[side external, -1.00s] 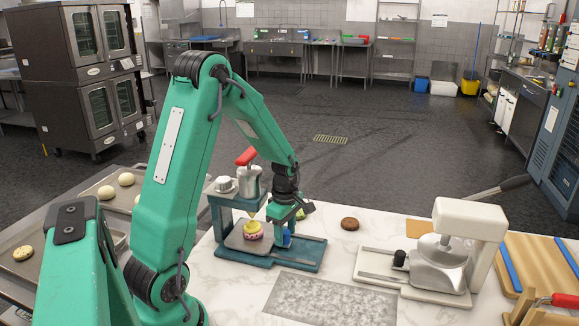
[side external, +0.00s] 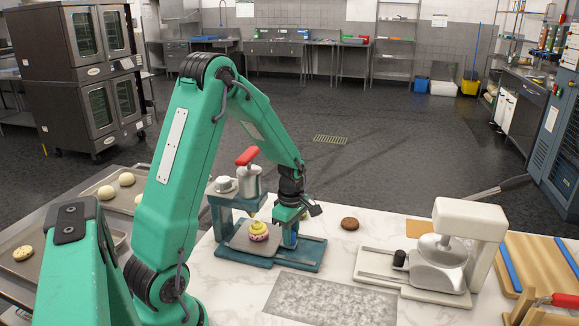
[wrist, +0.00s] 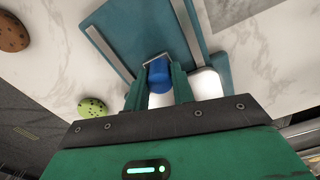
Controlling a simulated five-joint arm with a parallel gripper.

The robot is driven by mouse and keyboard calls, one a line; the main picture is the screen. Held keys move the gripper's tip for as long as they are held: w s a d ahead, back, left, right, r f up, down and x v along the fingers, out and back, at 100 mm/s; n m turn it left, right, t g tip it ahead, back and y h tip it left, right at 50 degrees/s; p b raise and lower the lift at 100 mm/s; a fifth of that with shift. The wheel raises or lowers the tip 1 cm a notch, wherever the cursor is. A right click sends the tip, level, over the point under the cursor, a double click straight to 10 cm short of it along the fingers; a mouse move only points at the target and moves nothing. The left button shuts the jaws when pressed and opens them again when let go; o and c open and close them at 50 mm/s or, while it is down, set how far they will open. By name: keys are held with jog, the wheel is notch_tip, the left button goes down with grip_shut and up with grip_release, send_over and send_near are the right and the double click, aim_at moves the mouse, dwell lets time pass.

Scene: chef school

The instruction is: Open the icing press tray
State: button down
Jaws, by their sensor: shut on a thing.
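The icing press has a teal base (side external: 306,257), a metal cylinder and a red-handled lever (side external: 247,156). Its grey tray (side external: 238,240) lies partly beyond the press head, on the teal base. A small pastry with pink sides and yellow icing (side external: 258,231) sits on the tray. My gripper (side external: 291,232) is at the tray's right end, shut on the blue knob (wrist: 158,74). In the wrist view, my fingers (wrist: 158,86) stand on both sides of the knob. My gripper hides much of the knob in the side view.
A white press (side external: 470,225) with a black knob stands to the right. A brown cookie (side external: 349,224) lies on the marble behind the base; a green cookie (wrist: 92,107) shows in the wrist view. A grey speckled mat (side external: 330,298) lies in front. Pastry trays (side external: 113,210) are at left.

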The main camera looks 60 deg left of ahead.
jog(key=w+d, duration=0.8)
jog(key=c, duration=1.2)
grip_release()
jog(key=shift+r, duration=4)
